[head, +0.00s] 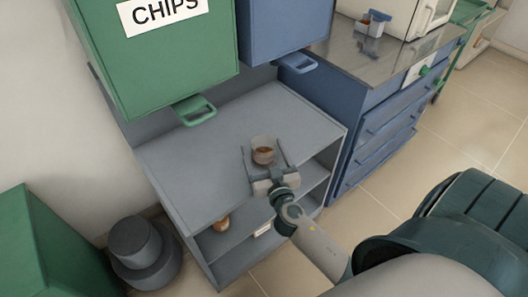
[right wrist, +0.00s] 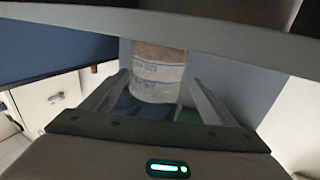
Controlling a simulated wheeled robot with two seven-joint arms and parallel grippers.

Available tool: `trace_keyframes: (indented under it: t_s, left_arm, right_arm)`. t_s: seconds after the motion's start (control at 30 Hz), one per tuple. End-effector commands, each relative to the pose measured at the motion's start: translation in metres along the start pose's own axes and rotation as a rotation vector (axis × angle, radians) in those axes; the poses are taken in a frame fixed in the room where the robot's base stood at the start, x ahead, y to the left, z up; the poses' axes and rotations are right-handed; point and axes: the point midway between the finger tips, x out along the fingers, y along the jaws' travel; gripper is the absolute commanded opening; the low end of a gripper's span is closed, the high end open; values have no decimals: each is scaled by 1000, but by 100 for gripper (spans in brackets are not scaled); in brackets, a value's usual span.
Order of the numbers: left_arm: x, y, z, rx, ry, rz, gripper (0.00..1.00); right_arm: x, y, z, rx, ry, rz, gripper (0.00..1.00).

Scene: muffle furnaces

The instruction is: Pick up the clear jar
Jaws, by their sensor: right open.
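The clear jar (head: 264,146) stands on the grey counter top, with something brown inside it. My right gripper (head: 263,149) is open, with one finger on each side of the jar. In the right wrist view the jar (right wrist: 158,75) sits between the fingertips of the gripper (right wrist: 158,82), and a narrow gap shows on both sides. It carries faint blue markings there. My left gripper is not in view.
The grey counter (head: 205,155) has free room left of the jar, with open shelves below. A green CHIPS cabinet (head: 160,55) and a blue cabinet (head: 285,25) hang above. Blue drawers (head: 385,130) stand at right, and a dark grey bin (head: 140,255) at lower left.

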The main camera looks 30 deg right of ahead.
Motion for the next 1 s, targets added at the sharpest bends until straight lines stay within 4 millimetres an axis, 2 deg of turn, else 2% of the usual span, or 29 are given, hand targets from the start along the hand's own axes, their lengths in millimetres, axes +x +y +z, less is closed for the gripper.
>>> trace_keyframes:
  t_s: [0.37, 0.57, 0.8, 1.0]
  left_arm:
    - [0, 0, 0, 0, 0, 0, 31]
    - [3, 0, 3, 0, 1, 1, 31]
    - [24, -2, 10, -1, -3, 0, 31]
    - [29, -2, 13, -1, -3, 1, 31]
  right_arm:
    - [2, 0, 1, -1, 0, 0, 80]
    - [19, 4, 5, -3, 0, -1, 80]
    - [46, 6, 10, -2, 0, 0, 80]
    - [52, 6, 11, -1, 0, 0, 80]
